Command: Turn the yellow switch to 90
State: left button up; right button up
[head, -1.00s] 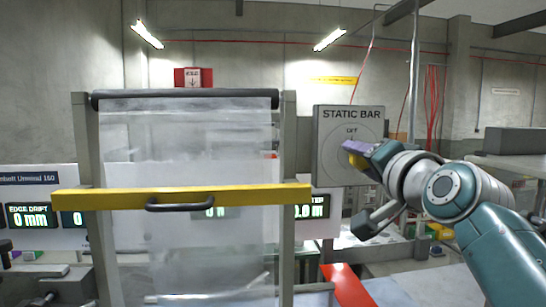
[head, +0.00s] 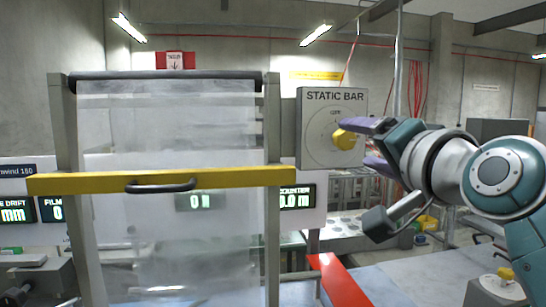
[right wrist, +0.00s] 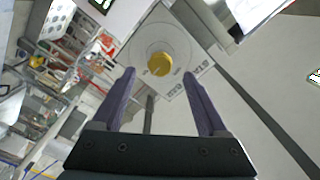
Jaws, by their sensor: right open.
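The yellow switch (head: 343,139) is a round knob on a grey STATIC BAR panel (head: 312,152) right of the film frame. "OFF" is marked above it on the dial. In the right wrist view, the knob (right wrist: 159,65) shows between and just beyond the fingertips. My right gripper (head: 364,143) is open and empty, its purple fingers pointing at the panel. The pointer's exact angle is too small to read. My left gripper is not in view.
A film frame with a yellow crossbar (head: 80,183) and black handle stands left of the panel. A red bar (head: 340,283) lies below. A grey post (head: 397,65) rises behind the gripper.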

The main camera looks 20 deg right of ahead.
jog(key=b+v, duration=0.1)
jog(key=v, duration=0.2)
jog(key=shift+s+a, duration=0.1)
jog(key=shift+s, duration=0.2)
jog(key=s+a+f+n+g+y+p, duration=0.4)
jog(key=s+a+f+n+g+p, duration=0.3)
jog(key=s+a+f+n+p, duration=0.15)
jog(key=s+a+f+n+g+p, duration=0.1)
jog(key=s+f+n+g, duration=0.1)
jog(key=s, duration=0.5)
jog(key=s+a+f+n+g+p, duration=0.1)
jog(key=s+f+n+g+p, duration=0.1)
jog(key=s, duration=0.6)
jog(key=f+n+g, duration=0.1)
jog(key=n+g, duration=0.1)
jog(key=shift+a+n+g+y, duration=0.3)
jog(key=shift+a+n+g, duration=0.05)
jog(key=shift+a+g, duration=0.05)
jog(key=shift+f, duration=0.1)
